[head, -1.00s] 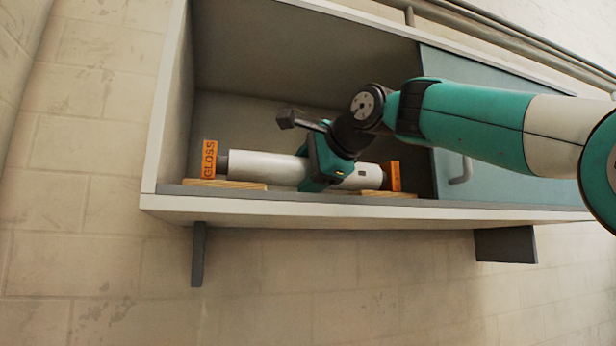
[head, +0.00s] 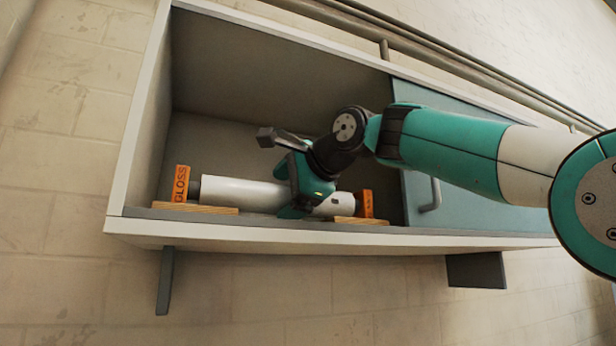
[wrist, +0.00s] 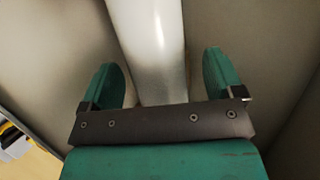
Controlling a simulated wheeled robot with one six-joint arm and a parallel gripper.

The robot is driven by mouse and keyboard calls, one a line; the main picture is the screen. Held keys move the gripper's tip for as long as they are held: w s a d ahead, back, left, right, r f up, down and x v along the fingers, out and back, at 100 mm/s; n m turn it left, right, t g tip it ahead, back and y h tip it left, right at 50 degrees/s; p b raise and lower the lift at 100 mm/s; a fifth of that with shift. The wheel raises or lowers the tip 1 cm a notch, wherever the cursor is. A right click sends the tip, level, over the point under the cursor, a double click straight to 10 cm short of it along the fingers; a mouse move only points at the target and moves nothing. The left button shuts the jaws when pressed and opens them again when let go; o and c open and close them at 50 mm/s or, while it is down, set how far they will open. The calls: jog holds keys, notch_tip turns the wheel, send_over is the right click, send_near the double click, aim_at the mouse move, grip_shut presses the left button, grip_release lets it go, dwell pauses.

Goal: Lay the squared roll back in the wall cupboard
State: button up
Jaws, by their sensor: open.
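The white roll (head: 238,192) lies lengthwise in the open left part of the wall cupboard (head: 265,235), low down near its front edge. In the wrist view the roll (wrist: 150,45) runs between the two teal fingers (wrist: 165,78), with a gap visible on each side. The gripper hides part of the roll.
Wooden pieces (head: 195,208) lie under the orange blocks on the cupboard floor. A blue-grey sliding door (head: 480,205) with a handle (head: 432,196) covers the right part, close to my arm. Pipes (head: 385,30) run above. Cupboard space behind the roll is free.

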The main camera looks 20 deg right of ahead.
jog(key=v, duration=1)
jog(key=shift+s, duration=0.15)
